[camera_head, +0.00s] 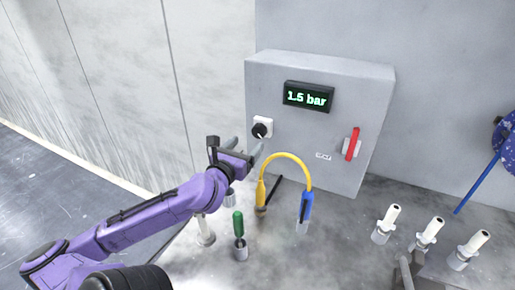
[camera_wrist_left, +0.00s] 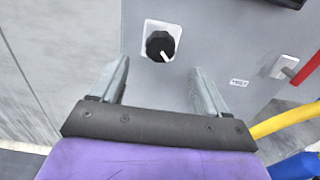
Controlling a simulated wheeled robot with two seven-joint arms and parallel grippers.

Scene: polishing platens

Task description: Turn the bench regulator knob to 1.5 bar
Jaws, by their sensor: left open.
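The regulator knob (camera_head: 260,130) is black with a white pointer line, on a white square plate on the front of a grey box (camera_head: 290,150). The display (camera_head: 308,97) on the box reads 1.5 bar in green. In the left wrist view the knob (camera_wrist_left: 160,46) sits beyond the fingertips, its pointer toward the lower right. My left gripper (camera_head: 247,150) is open, in front of and just below the knob. Its fingers (camera_wrist_left: 158,75) stand apart on either side below the knob, with nothing between them. My right gripper cannot be made out.
A red lever (camera_head: 352,144) is on the box's right side. A yellow looped hose (camera_head: 287,157), a blue-handled piece (camera_head: 305,206) and a green-handled tool (camera_head: 238,224) stand on the bench below. Several white nozzle-like posts (camera_head: 428,233) stand at right. A blue rod (camera_head: 478,183) is far right.

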